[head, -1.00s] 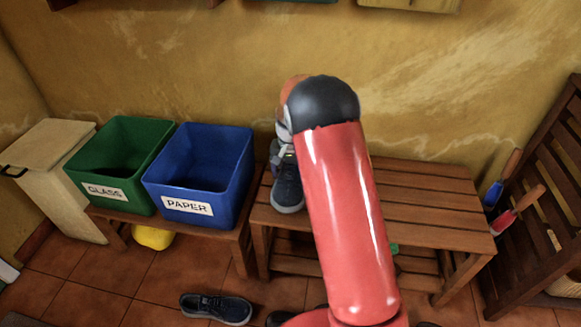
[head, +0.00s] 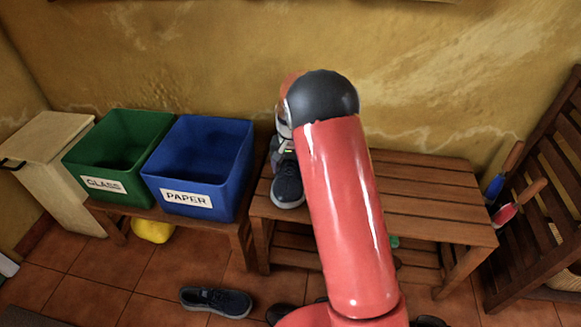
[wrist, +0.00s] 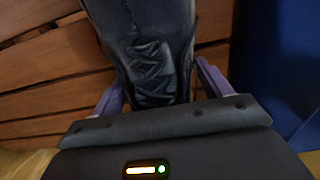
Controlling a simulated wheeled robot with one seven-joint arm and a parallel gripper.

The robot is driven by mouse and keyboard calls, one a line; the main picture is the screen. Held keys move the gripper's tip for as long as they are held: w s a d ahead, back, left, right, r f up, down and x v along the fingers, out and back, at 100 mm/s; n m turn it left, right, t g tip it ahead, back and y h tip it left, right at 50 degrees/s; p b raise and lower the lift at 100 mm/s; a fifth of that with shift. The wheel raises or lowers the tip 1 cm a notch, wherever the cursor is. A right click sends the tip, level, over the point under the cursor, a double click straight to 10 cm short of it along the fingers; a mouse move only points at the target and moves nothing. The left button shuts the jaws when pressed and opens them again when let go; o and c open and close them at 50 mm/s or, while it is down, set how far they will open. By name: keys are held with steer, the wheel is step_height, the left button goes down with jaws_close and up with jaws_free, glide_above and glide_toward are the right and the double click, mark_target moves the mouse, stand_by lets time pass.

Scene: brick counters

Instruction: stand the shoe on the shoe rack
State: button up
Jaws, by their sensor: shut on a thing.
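A dark navy shoe (head: 288,186) with a pale sole is at the left end of the wooden slatted shoe rack (head: 430,195), toe toward the camera. Its sole looks at or very near the top slats; I cannot tell whether it touches. My gripper is shut on the shoe; in the wrist view its purple fingers (wrist: 160,92) lie on both sides of the laced shoe (wrist: 152,62), with rack slats (wrist: 50,65) beyond. In the head view my red arm hides most of the gripper and part of the rack.
A blue PAPER bin (head: 196,200) and a green GLASS bin (head: 105,185) stand on a low bench just left of the rack. Another dark shoe (head: 215,302) lies on the floor. The rack's right top is bare. A slatted wooden chair (head: 540,230) stands at right.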

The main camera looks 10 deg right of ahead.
steer(key=shift+f, duration=0.2)
steer(key=o, duration=1.1)
steer(key=shift+r, duration=0.1)
steer(key=s+r+n+t, duration=0.1)
steer(key=s+r, duration=0.3)
steer(key=r, duration=0.5)
steer(key=s+r+t, duration=0.1)
steer(key=s+r, duration=0.2)
steer(key=r, duration=0.6)
steer(key=s+r+n+t, duration=0.1)
steer(key=s+r, duration=0.1)
steer(key=s, duration=0.7)
steer(key=s+r+n+t, duration=0.1)
steer(key=s, duration=0.8)
steer(key=s+r+n+t, duration=0.1)
steer(key=s+r, duration=0.1)
steer(key=s, duration=0.7)
steer(key=shift+d+r+n+t, duration=0.15)
steer(key=shift+r+n+t, duration=0.15)
steer(key=shift+r, duration=0.05)
